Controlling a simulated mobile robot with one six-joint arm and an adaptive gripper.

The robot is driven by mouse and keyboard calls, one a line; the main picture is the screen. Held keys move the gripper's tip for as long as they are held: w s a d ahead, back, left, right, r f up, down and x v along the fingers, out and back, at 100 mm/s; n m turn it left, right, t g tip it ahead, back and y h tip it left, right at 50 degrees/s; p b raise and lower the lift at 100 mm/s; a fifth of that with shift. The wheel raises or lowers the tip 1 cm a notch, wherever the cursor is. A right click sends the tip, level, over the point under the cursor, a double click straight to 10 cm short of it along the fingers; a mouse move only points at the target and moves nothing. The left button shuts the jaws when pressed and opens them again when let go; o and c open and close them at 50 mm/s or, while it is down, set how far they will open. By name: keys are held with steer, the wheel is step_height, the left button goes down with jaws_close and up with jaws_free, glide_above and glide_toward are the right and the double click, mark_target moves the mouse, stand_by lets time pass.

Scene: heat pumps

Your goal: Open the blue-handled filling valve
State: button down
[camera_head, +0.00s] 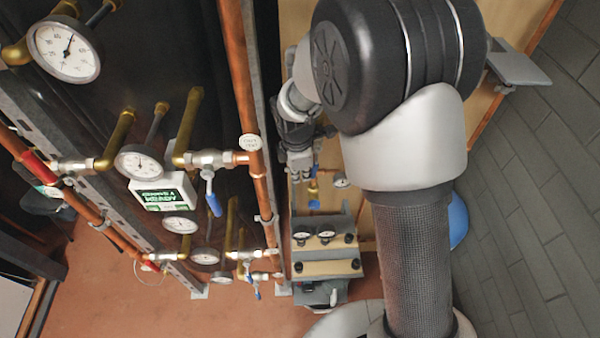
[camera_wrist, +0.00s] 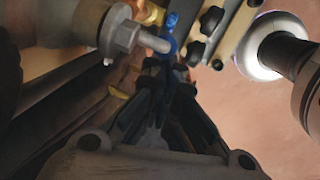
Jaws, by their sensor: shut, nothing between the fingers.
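My gripper (camera_head: 300,172) hangs beside the copper pipe in the head view, left of my arm. Its fingers also show in the wrist view (camera_wrist: 166,68), closed together and empty. Just beyond the fingertips in the wrist view is a blue handle (camera_wrist: 171,22) by a metal fitting; I cannot tell whether they touch. The head view shows a blue-handled valve (camera_head: 213,198) hanging at the middle pipe, a smaller blue handle (camera_head: 256,293) low down, and a blue piece (camera_head: 314,204) below my gripper. Which one is the filling valve is not marked.
A copper pipe (camera_head: 243,90) and metal rail run down left of my gripper. Several gauges (camera_head: 140,162) and brass pipes crowd the left. A grey unit with gauges (camera_head: 326,250) stands below my gripper.

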stand_by(0.3)
step_height(320, 180, up, 12)
steer(key=s, duration=0.1)
steer(key=shift+s+a, duration=0.3)
steer(key=shift+s, duration=0.05)
stand_by(0.4)
